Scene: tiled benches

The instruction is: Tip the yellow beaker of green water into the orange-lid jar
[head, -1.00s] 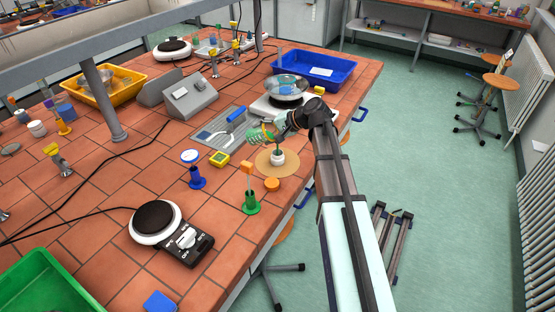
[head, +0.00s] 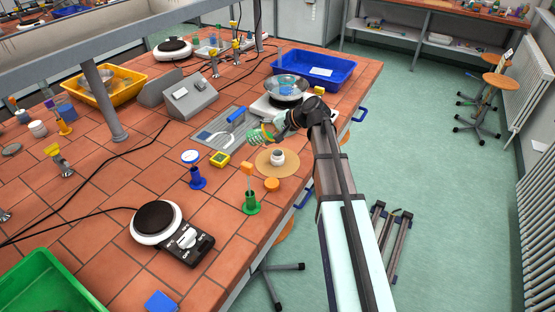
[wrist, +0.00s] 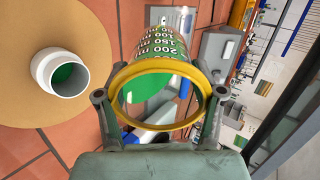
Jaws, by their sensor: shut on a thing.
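My gripper (wrist: 158,105) is shut on the yellow-rimmed beaker (wrist: 208,93), which has white volume marks and green showing inside. How much green water it holds is unclear. In the head view my gripper (head: 269,133) holds the small-looking beaker (head: 255,137) above the bench, up and left of the white jar. The open jar (head: 278,154) stands upright on a round cork mat (head: 264,167). In the wrist view the jar (wrist: 45,78) is left of the beaker, apart from it, with green liquid inside. An orange lid (head: 272,185) lies beside the mat.
A balance with a glass dish (head: 287,86) stands behind my gripper.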

